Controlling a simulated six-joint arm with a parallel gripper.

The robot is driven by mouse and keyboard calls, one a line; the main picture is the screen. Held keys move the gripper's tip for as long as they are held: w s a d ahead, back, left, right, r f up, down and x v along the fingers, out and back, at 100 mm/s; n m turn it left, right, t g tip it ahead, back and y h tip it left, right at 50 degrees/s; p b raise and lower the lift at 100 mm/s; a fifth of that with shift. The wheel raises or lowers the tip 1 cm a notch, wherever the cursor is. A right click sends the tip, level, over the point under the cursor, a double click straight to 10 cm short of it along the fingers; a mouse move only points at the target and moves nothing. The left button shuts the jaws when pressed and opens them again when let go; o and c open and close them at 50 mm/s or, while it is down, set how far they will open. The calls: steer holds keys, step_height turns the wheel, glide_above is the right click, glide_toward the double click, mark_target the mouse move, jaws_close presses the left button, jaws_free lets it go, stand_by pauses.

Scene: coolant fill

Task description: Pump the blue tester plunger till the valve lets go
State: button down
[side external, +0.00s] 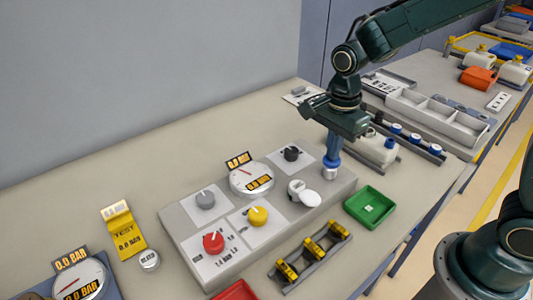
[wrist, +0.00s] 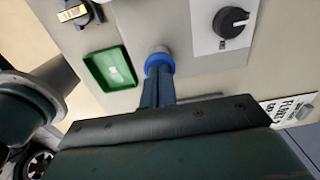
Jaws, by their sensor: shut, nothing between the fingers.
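The blue tester plunger (side external: 330,160) stands upright on a silver collar at the far right corner of the grey panel (side external: 335,195). My gripper (side external: 334,149) points down right above it with its fingers together, and the tips appear to meet the plunger's top. In the wrist view my shut fingers (wrist: 158,78) cover part of the blue plunger (wrist: 158,60), so I cannot tell how far it is pressed. The panel's round gauge (side external: 250,179) has a 0.0 label. A larger gauge (side external: 82,283) at the lower left reads 0.0 BAR.
A green tray (side external: 370,208) lies just right of the panel, and a black knob (side external: 292,154) is left of the plunger. Red (side external: 213,243), yellow (side external: 258,216) and grey (side external: 205,200) knobs sit on the panel. A white jug (side external: 378,149) stands behind my gripper.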

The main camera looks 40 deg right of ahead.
step_height(320, 180, up, 14)
steer(key=shift+f, duration=0.25)
stand_by(0.3)
stand_by(1.1)
step_height(320, 180, up, 3)
steer(key=shift+f, duration=0.2)
steer(key=shift+f, duration=0.15)
step_height(320, 180, down, 14)
steer(key=shift+r, duration=0.15)
stand_by(0.9)
